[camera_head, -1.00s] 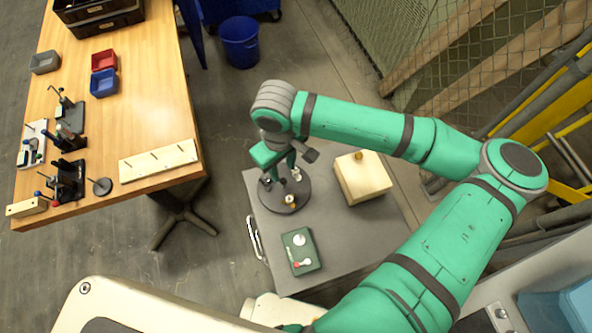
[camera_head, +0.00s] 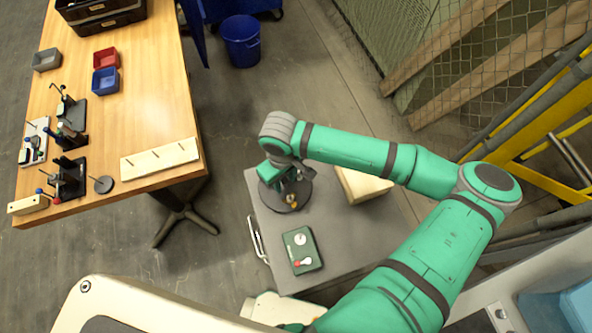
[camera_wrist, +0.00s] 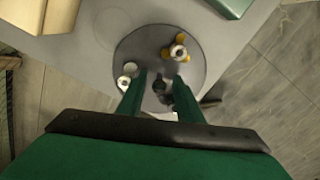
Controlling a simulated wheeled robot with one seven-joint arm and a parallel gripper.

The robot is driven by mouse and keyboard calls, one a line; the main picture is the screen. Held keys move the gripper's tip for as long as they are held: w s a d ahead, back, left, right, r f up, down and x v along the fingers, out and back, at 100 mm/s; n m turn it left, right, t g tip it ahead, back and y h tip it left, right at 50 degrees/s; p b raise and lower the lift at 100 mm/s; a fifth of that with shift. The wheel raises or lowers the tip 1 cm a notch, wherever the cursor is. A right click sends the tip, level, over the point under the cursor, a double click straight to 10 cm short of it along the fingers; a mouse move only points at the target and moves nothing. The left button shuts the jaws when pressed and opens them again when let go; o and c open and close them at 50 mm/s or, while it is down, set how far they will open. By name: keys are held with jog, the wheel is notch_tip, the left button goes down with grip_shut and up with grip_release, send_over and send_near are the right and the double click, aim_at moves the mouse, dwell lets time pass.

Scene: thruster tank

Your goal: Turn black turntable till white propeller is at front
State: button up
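The black turntable (camera_head: 275,203) is a dark round disc on a grey cart top; it also shows in the wrist view (camera_wrist: 204,62). A yellow propeller with a pale hub (camera_wrist: 178,52) stands on it, at the near side in the head view (camera_head: 292,199). A white propeller (camera_wrist: 127,74) is at the left of the disc in the wrist view; my arm mostly hides it in the head view. My gripper (camera_wrist: 159,82) is low over the disc with its green fingers apart. A dark upright part (camera_wrist: 160,86) shows between the fingers; contact cannot be told.
A green box with a white knob and a red-tipped lever (camera_head: 302,250) sits on the cart (camera_head: 345,235) nearer me. A pale wooden block (camera_head: 362,186) stands right of the turntable, partly behind my arm. A wooden workbench (camera_head: 130,110) with parts is at the left.

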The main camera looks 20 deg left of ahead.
grip_shut()
jog(key=shift+n, duration=1.7)
jog(key=shift+w+n, duration=0.1)
jog(key=shift+n, duration=1.6)
jog(key=shift+n, duration=1.7)
